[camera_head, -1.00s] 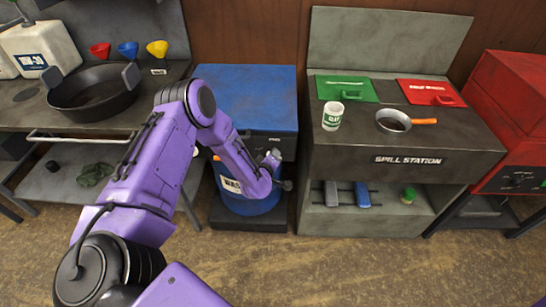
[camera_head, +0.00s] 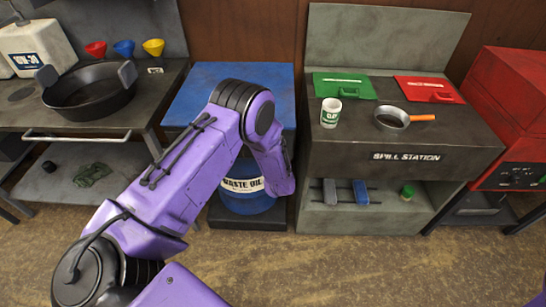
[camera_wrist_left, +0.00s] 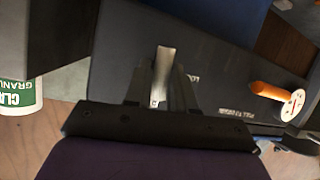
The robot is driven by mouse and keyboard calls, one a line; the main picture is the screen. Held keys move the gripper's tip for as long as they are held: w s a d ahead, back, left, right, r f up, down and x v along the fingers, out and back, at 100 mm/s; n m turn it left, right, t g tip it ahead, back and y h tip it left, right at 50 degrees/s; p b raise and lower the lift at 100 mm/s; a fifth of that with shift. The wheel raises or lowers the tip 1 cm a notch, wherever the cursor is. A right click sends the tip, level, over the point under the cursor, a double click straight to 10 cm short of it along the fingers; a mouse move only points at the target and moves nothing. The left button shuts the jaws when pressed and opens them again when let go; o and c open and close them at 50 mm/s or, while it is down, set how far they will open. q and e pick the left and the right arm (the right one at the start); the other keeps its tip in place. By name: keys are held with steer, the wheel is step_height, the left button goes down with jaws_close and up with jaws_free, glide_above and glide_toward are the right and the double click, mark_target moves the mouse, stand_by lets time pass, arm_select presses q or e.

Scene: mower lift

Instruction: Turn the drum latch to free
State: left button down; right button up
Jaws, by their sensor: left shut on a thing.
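The blue waste oil drum (camera_head: 246,203) stands under a blue-topped cabinet (camera_head: 205,88) in the head view. My left arm crosses in front of it and hides the left gripper and the latch there. In the left wrist view my left gripper (camera_wrist_left: 161,88) is shut on a pale metal latch lever (camera_wrist_left: 164,60). The lever stands against a dark panel (camera_wrist_left: 215,65) with partly hidden white lettering. My right gripper is in neither view.
An orange rod with a white disc (camera_wrist_left: 292,106) sticks out right of the gripper in the wrist view. The spill station (camera_head: 440,140) stands right of the drum, with a white-green cup (camera_head: 331,113) and pan (camera_head: 391,118) on top. A bench with a black basin (camera_head: 90,98) stands left.

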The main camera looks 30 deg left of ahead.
arm_select(q)
steer(key=shift+f+m+y, duration=0.15)
steer(key=shift+m+y, duration=0.25)
stand_by(0.4)
steer(key=c, duration=1)
jaws_free()
steer(key=b+v, duration=0.1)
steer(key=v, duration=0.9)
steer(key=shift+d+r+b, duration=0.2)
steer(key=shift+r+b, duration=0.05)
steer(key=shift+b, duration=0.1)
steer(key=shift+s, duration=0.1)
